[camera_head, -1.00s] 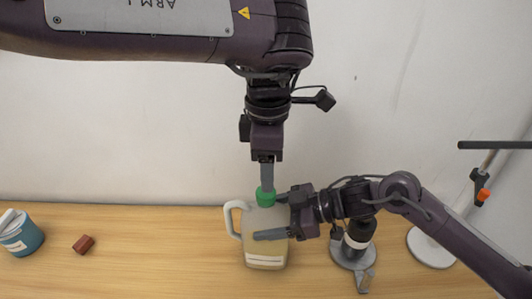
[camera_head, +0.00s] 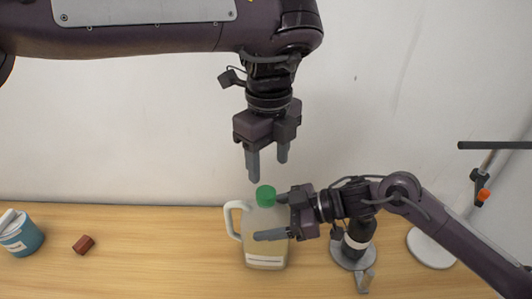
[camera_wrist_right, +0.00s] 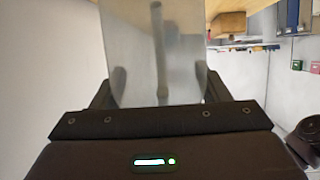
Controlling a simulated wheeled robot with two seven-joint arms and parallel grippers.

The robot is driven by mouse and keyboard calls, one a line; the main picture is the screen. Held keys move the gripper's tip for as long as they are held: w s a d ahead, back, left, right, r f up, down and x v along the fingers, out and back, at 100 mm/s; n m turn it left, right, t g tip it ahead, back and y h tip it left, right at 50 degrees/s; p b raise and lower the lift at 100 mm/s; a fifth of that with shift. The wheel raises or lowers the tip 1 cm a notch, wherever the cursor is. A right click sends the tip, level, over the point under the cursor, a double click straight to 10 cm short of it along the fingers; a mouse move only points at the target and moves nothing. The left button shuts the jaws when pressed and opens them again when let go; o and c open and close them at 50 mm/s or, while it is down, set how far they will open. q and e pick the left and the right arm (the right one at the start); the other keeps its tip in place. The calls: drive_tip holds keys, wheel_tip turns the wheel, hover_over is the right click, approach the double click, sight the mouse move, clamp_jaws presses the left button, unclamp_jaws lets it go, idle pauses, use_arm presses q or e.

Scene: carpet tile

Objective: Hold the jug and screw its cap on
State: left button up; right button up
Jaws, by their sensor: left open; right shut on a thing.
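The jug (camera_head: 262,250) is pale and translucent, with a white handle on its left and a white label low on its front. It stands upright on the table. The green cap (camera_head: 266,195) sits on the jug's neck; I cannot tell how tight it is. My left gripper (camera_head: 268,171) is open and empty just above the cap, fingers pointing down and apart from it. My right gripper (camera_head: 270,216) is shut on the jug's body from the right, one finger across its front. The jug (camera_wrist_right: 140,50) also fills the middle of the right wrist view between the fingers.
A blue tub (camera_head: 22,238) with something white in it stands at the far left of the wooden table (camera_head: 150,265). A small red-brown block (camera_head: 83,244) lies near it. A white wall is behind.

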sight(266, 192)
use_arm(q)
drive_tip(key=n, duration=0.5)
drive_tip(key=shift+r, duration=0.15)
drive_tip(key=n, duration=0.6)
drive_tip(key=shift+a+r+n, duration=0.1)
drive_tip(key=shift+r+n, duration=0.05)
drive_tip(key=shift+n, duration=0.25)
drive_tip(key=n, duration=0.4)
drive_tip(key=shift+r+n, duration=0.15)
drive_tip(key=shift+n, duration=0.15)
drive_tip(key=n, duration=0.6)
drive_tip(key=shift+s+a+r, duration=0.1)
drive_tip(key=shift+a+r, duration=0.05)
drive_tip(key=shift+f, duration=4.05)
